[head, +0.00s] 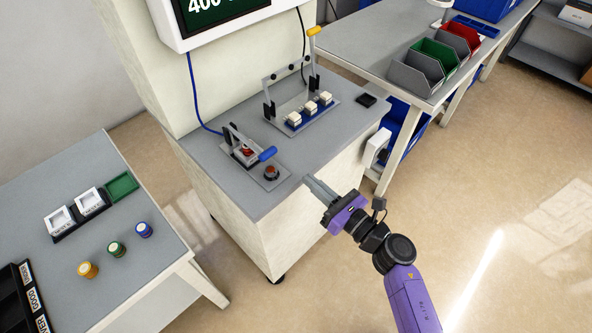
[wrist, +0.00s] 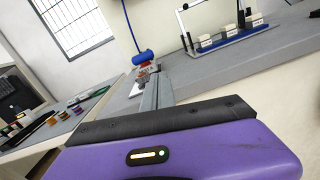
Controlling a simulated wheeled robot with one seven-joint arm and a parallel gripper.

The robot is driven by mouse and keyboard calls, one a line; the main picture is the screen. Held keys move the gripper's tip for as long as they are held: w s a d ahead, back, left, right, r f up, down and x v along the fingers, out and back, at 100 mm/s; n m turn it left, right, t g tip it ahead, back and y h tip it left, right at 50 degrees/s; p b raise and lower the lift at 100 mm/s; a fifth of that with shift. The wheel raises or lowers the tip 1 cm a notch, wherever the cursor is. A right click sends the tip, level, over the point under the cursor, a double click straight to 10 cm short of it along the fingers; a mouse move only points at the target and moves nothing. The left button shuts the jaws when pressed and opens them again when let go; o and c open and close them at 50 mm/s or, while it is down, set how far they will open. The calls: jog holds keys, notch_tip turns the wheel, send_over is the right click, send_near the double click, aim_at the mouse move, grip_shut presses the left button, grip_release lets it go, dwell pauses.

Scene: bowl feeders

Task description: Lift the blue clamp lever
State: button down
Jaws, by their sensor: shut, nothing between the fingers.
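The blue clamp lever (head: 267,154) is a short blue handle on a small clamp fixture (head: 243,148) at the front of the grey bench top. It also shows in the wrist view as a blue cylinder (wrist: 143,57) beyond my fingertips. My gripper (head: 312,182) is shut and empty. In the head view it is to the right of and nearer than the lever, by the bench's front edge, apart from the lever. In the wrist view its narrow fingers (wrist: 152,93) point toward the clamp fixture and partly hide its base.
A red-topped button (head: 271,171) is just in front of the lever. Behind it stands a second fixture (head: 299,118) with white blocks and a yellow-handled lever (head: 314,32). A side table (head: 140,248) with colored pots is at left. Bins (head: 412,75) stand on the far bench.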

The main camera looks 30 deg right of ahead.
aim_at(283, 168)
jog(key=shift+s+a+f+n+y, duration=0.1)
jog(key=shift+a+n+y, duration=0.1)
jog(key=shift+n, duration=0.35)
jog(key=shift+a+f+n+y, duration=0.1)
jog(key=shift+a+n, duration=0.05)
jog(key=shift+n, duration=0.4)
jog(key=x, duration=1)
jog(key=shift+p, duration=0.35)
jog(key=shift+r, duration=0.15)
